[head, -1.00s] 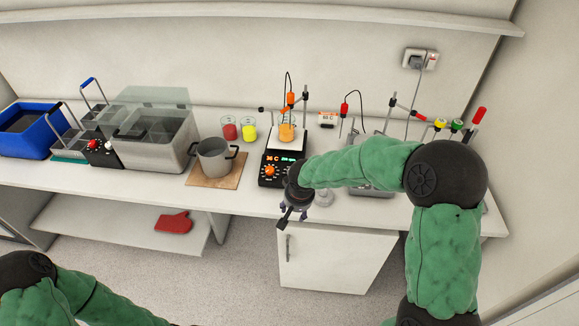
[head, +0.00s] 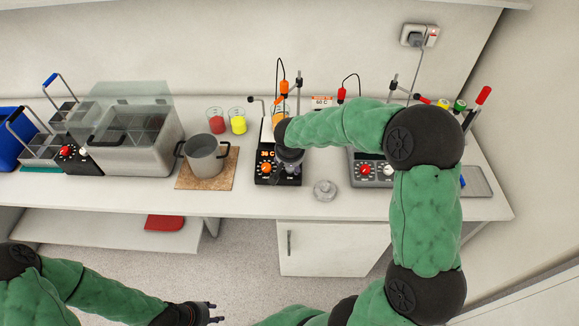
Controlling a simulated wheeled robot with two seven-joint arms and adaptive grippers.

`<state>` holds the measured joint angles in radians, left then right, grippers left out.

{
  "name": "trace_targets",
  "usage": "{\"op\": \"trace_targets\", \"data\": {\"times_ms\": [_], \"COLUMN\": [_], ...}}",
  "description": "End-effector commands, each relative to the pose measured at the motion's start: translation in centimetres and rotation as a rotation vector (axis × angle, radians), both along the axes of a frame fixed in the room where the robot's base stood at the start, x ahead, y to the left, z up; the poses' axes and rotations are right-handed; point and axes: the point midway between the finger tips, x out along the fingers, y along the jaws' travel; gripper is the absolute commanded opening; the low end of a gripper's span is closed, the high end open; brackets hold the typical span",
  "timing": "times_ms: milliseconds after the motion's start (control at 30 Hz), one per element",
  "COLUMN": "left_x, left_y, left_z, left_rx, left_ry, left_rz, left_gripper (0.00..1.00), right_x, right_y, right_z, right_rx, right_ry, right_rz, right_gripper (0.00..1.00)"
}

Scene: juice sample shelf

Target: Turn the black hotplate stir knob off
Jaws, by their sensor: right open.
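The black hotplate (head: 262,180) stands on the bench with a lit orange display and an orange knob (head: 267,168) on the left of its front panel. My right gripper (head: 284,172) points down over the right part of this panel and hides much of it, including the area right of the orange knob. It is open; I cannot tell whether its fingers touch a knob. An orange beaker (head: 279,117) on the hotplate is partly hidden by my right arm. My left gripper (head: 214,312) is low at the bottom edge, away from the bench, with its fingers apart and empty.
A grey pot (head: 205,158) on a brown board stands left of the hotplate, with red (head: 215,125) and yellow (head: 238,124) beakers behind. A small grey round object (head: 324,190) and a grey hotplate (head: 376,172) are to the right.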

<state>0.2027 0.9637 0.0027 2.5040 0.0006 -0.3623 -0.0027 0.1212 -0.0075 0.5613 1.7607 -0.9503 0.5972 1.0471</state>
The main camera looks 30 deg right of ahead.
Motion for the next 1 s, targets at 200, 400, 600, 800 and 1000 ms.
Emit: {"op": "trace_targets", "data": {"times_ms": [200, 400, 600, 800, 1000], "left_x": [0.0, 0.1, 0.1, 0.1, 0.1], "left_y": [0.0, 0.0, 0.0, 0.0, 0.0], "left_z": [-0.6, -0.8, -0.8, -0.8, -0.8], "left_rx": [0.000, 0.000, 0.000, 0.000, 0.000], "left_ry": [-0.001, -0.001, -0.001, -0.001, -0.001], "left_rz": [0.000, 0.000, 0.000, 0.000, 0.000], "left_gripper": [0.40, 0.40, 0.40, 0.40, 0.40], "right_x": [1.2, 1.8, 1.9, 1.9, 1.9], "right_y": [-0.7, -1.0, -1.1, -1.1, -1.1], "right_z": [-3.5, -5.1, -5.3, -5.3, -5.4], "right_rx": [0.001, 0.001, 0.001, 0.001, 0.001], "right_ry": [0.002, 0.000, 0.000, 0.000, 0.000], "right_rz": [0.001, 0.000, 0.000, 0.000, 0.000], "right_gripper": [0.56, 0.56, 0.56, 0.45, 0.01]}}
